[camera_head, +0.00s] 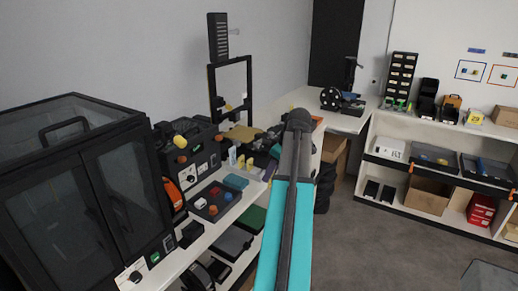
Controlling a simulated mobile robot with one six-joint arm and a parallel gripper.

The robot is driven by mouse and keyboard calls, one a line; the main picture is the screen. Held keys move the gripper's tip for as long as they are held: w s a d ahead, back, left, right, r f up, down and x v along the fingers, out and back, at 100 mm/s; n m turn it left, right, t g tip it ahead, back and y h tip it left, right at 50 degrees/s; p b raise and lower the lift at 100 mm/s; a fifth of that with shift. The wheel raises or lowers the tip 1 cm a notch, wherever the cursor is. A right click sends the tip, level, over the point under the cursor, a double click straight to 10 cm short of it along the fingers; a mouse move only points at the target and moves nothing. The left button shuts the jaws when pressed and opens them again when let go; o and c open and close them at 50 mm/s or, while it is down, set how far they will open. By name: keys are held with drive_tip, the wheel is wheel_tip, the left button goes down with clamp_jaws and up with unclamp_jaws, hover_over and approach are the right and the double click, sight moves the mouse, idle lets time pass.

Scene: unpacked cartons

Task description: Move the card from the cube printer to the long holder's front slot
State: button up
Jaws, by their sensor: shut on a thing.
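My turquoise and dark arm reaches up the middle of the view, and its far end bends down to the left over the bench. My gripper (262,146) is small and dark there, above the bench beside several small upright cards. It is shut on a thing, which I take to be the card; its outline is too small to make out. The boxy dark printer (85,185), with glazed doors and a top handle, stands at the left and looks like the cube printer. Small pale and yellow upright pieces (240,162) stand near my gripper; I cannot tell which one is the long holder.
An open-frame machine (230,90) with a yellow plate stands behind my gripper. A dark machine with knobs (190,155) and a tray with coloured parts (213,203) are on the left bench. Shelves with bins (434,157) stand at the right. The grey floor between is clear.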

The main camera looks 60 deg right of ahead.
drive_tip(key=shift+s+d, duration=0.1)
drive_tip(key=shift+s, duration=0.05)
drive_tip(key=shift+w+d+r+p, duration=0.2)
drive_tip(key=shift+w+d+p, duration=0.05)
drive_tip(key=shift+d+p, duration=0.1)
drive_tip(key=shift+c, duration=0.2)
drive_tip(key=w+d+r+p, duration=0.2)
drive_tip(key=w+d+p, duration=0.3)
drive_tip(key=shift+w, duration=0.3)
drive_tip(key=shift+o, duration=0.2)
drive_tip(key=w+d+p, duration=0.4)
drive_tip(key=w+p, duration=0.1)
drive_tip(key=w, duration=0.1)
drive_tip(key=shift+d, duration=0.3)
drive_tip(key=shift+w+f, duration=0.15)
drive_tip(key=shift+f, duration=0.05)
drive_tip(key=shift+f, duration=0.15)
drive_tip(key=shift+f+b, duration=0.95)
drive_tip(key=shift+f, duration=1.15)
drive_tip(key=shift+f+b, duration=1)
drive_tip(key=shift+f, duration=0.8)
drive_tip(key=o, duration=1.2)
